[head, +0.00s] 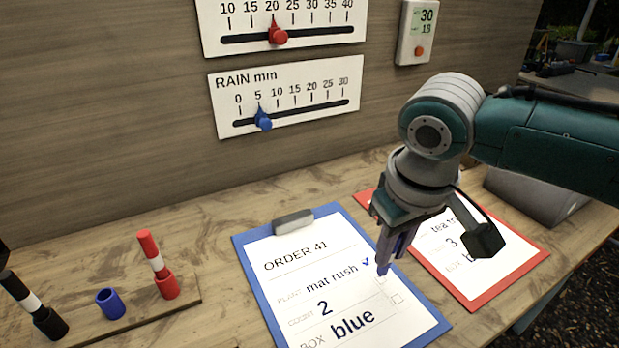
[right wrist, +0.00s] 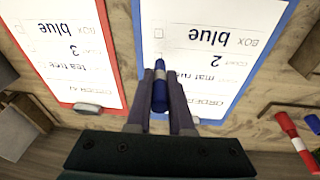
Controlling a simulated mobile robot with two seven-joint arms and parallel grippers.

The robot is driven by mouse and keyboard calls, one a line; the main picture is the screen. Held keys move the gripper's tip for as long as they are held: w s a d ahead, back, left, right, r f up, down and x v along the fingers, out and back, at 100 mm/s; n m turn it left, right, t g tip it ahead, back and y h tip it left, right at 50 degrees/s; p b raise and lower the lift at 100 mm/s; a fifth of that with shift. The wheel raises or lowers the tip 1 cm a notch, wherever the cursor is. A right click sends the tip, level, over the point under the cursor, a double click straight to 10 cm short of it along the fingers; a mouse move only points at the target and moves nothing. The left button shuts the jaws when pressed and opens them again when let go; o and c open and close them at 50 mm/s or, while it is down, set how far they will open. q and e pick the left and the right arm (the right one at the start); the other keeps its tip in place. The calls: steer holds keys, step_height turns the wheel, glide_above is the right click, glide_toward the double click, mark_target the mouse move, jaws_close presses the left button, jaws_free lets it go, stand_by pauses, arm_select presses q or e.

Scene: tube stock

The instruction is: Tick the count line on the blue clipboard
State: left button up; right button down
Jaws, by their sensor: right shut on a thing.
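The blue clipboard (head: 251,273) lies on the bench with the sheet "ORDER 41". Its lines read plant mat rush, count 2 and box blue. A blue tick stands at the plant line; the box of the box line is empty. My right gripper (head: 391,245) is shut on a blue pen (right wrist: 160,88), pointing down over the sheet's right side. The pen's tip is at the count line's box and partly covers it; I cannot tell whether it touches the paper. The clipboard also shows in the right wrist view (right wrist: 262,72). My left gripper is not seen.
A red clipboard (head: 477,303) lies just right of the blue one. At the left, a pen rack (head: 188,298) holds a red pen (head: 151,252), a black pen (head: 20,290) and an empty blue holder (head: 111,304). A wall with slider gauges (head: 288,97) stands behind.

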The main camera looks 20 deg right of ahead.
stand_by(0.5)
steer(key=shift+f, duration=0.1)
steer(key=shift+f, duration=0.25)
steer(key=shift+f, duration=0.25)
stand_by(0.5)
steer(key=shift+p, duration=0.45)
steer(key=shift+s+d+r+p, duration=0.1)
steer(key=shift+s+d+p, duration=0.1)
steer(key=shift+p, duration=0.25)
stand_by(0.6)
steer(key=shift+p, duration=0.35)
stand_by(0.5)
